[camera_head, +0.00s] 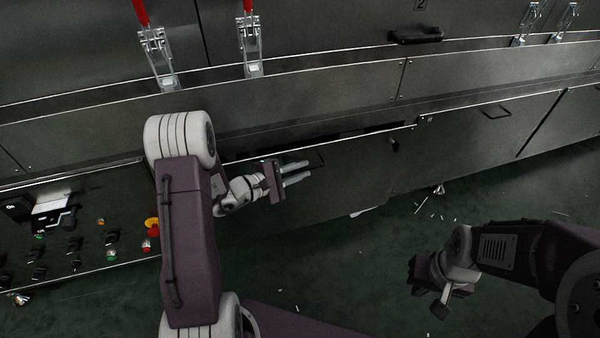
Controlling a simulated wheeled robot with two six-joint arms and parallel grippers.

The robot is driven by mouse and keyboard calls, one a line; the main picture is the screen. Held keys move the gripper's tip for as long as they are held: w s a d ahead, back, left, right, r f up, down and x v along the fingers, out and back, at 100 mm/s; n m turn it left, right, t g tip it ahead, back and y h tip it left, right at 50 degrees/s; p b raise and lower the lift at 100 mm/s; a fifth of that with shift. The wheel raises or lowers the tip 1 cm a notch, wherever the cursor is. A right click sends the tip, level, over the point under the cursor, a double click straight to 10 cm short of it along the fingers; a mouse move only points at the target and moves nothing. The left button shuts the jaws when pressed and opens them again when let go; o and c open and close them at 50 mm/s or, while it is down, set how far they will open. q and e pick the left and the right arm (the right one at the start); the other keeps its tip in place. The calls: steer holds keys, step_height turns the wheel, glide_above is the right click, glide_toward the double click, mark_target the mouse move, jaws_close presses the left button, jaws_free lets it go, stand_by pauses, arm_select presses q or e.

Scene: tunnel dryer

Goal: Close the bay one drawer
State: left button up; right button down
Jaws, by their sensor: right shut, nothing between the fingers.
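The drawer (355,172) is in the lower middle of the head view, under the machine's long ledge. A dark gap along its top edge shows it standing out a little from the machine. Its small dark handle (317,158) is near its left part. My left gripper (297,173) is in front of the drawer, its two pale fingers slightly apart and pointing right, close to the handle. I cannot tell whether they touch it. My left forearm hides the drawer's left surroundings. My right gripper (438,302) is shut and empty, low over the floor, away from the drawer.
A neighbouring drawer front with a handle (495,112) is on the right. A control panel (95,235) with buttons and knobs is at the left. Toggle clamps (158,55) stand above the ledge. The green floor (350,265) has scattered pale slivers but is otherwise clear.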

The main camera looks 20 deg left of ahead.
arm_select(q)
jaws_close()
stand_by(1.4)
